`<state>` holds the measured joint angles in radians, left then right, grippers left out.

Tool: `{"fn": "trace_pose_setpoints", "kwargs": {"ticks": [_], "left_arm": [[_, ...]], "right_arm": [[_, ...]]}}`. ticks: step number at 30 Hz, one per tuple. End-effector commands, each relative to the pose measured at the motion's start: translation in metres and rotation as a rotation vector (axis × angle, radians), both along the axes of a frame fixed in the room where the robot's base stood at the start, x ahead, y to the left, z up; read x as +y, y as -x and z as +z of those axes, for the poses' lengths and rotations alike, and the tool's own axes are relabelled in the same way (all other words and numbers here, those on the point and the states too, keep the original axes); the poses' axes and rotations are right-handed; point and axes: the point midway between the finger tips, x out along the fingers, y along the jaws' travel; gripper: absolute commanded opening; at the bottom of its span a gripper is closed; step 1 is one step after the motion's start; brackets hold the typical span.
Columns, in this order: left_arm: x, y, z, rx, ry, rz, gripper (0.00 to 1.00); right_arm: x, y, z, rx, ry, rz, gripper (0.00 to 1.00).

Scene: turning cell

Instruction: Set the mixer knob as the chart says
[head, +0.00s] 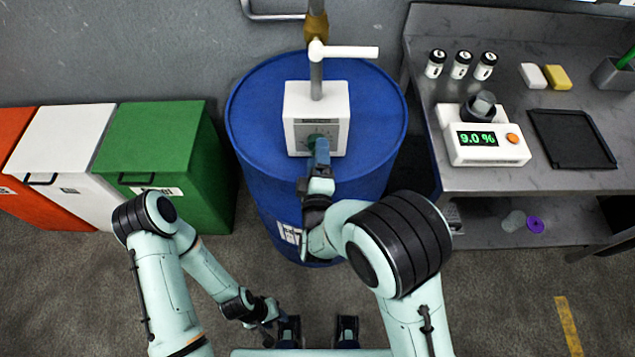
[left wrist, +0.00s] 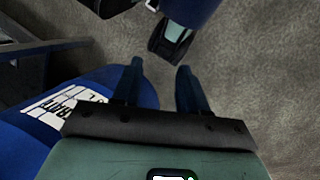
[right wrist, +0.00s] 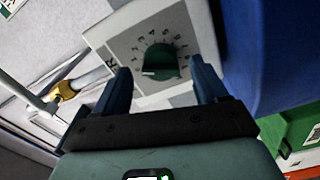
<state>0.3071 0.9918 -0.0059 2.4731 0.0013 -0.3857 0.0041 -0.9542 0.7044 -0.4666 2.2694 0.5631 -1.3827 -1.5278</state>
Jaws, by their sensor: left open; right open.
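The mixer box (head: 300,103) is a white box on a pipe above the blue drum. Its green knob (right wrist: 160,62) is half-round, with a white mark at its lower left, on a dial of small numerals. In the head view the knob is mostly hidden by my right gripper (head: 321,150), which is at the box front. In the right wrist view my right gripper (right wrist: 163,82) is open, its fingertips on either side of the knob; contact cannot be told. My left gripper (left wrist: 158,75) is open and empty, low over the floor beside the drum. I see no readable chart.
The blue drum (head: 255,105) stands below the mixer. A bench (head: 560,180) at right holds a meter (head: 485,148) reading 9.0 %, bottles (head: 461,65) and a dark tray (head: 572,138). Green (head: 150,140), white and red bins stand at left. A white-handled valve (head: 345,51) sits above the box.

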Motion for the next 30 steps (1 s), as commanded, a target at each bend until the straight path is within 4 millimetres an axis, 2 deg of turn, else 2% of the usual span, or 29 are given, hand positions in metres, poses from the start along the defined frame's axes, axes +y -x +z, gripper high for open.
{"fn": "trace_pose_setpoints", "kwargs": {"ticks": [11,13,18,24,30], "left_arm": [[0.0,0.006,-0.016,0.007,0.0,0.0,0.43],[0.0,0.009,-0.033,0.004,-0.001,0.002,0.43],[0.0,0.01,-0.054,-0.003,-0.003,0.004,0.43],[0.0,0.008,-0.065,-0.013,-0.005,0.007,0.43],[0.0,0.008,-0.067,-0.015,-0.005,0.008,0.43]], "right_arm": [[0.001,0.092,-0.002,0.0,-0.001,0.005,0.72],[0.001,0.095,-0.004,-0.006,-0.007,-0.002,0.72],[0.001,0.105,-0.003,-0.005,-0.005,-0.001,0.72],[0.001,0.112,-0.002,-0.001,-0.002,0.001,0.72],[0.0,0.113,0.0,0.0,0.0,0.0,0.72]]}}
